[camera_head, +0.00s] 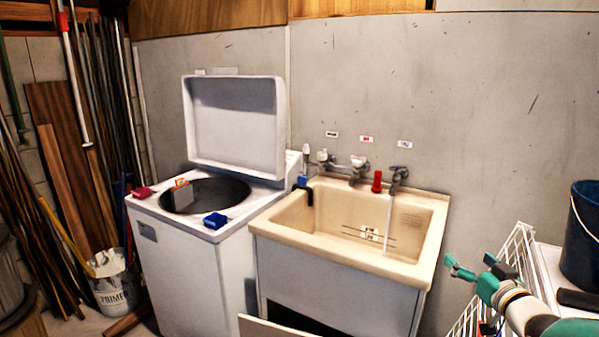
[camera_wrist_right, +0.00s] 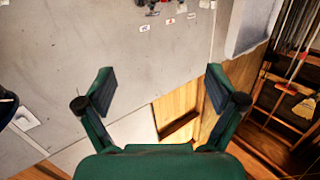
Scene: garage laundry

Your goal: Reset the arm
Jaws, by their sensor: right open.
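My right gripper (camera_head: 470,263) is at the lower right of the head view, with its arm coming in from the right edge. Its green fingers are spread and nothing is between them. It is to the right of the sink and in front of the white wire rack. In the right wrist view the open gripper (camera_wrist_right: 159,85) shows the two fingers wide apart, with grey wall and wood panel beyond. My left arm and gripper are in neither view.
A cream sink (camera_head: 432,240) with taps stands in the middle; a thin pale stream hangs below the right tap. A washer (camera_head: 190,270) with raised lid stands left, with red and blue items on it. A wire rack (camera_head: 510,262) and dark bucket (camera_head: 583,245) are at right.

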